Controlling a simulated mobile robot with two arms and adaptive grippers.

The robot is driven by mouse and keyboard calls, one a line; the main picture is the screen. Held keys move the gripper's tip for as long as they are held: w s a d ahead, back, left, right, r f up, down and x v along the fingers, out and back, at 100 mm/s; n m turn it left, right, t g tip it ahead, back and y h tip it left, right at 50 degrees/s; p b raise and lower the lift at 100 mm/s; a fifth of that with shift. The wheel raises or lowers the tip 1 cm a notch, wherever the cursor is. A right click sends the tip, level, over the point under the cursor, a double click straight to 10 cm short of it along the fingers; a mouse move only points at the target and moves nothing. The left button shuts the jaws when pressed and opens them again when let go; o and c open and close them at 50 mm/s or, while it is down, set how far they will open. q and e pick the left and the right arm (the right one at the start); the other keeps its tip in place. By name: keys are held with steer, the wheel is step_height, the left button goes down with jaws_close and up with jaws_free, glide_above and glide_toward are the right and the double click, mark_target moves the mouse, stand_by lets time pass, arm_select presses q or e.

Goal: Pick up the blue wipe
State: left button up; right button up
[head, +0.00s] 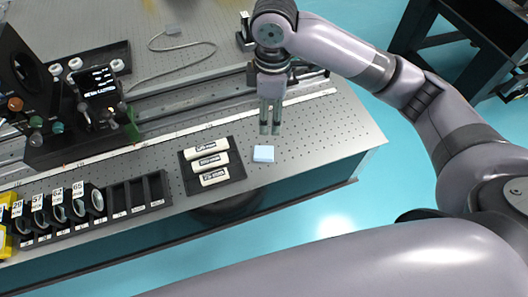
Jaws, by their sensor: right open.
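The blue wipe (263,154) is a small pale blue square lying flat on the optical table near its front edge, just right of a black tray. My right gripper (270,130) points down above the table, a little behind the wipe in the picture. Its two fingers are apart with nothing between them, and it does not touch the wipe. My left gripper does not show.
The black tray (240,160) holds white labelled cylinders. A slotted black rack (155,204) with several round optics stands at the left front. A rail and a ruler strip cross the perforated table (345,135) behind the wipe. A small display (98,82) stands at left.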

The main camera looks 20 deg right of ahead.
glide_above(269, 152)
step_height(269, 152, down, 12)
steer(key=shift+s+r+p, duration=0.15)
steer(key=shift+r+p, duration=0.1)
steer(key=shift+p, duration=0.2)
steer(key=shift+a+f+p, duration=0.1)
steer(key=shift+f+p, duration=0.35)
steer(key=shift+f, duration=2.4)
steer(key=shift+c, duration=0.5)
steer(key=c, duration=0.8)
steer(key=shift+r, duration=0.1)
step_height(269, 152, up, 20)
steer(key=shift+f+b, duration=0.1)
steer(key=shift+b, duration=0.4)
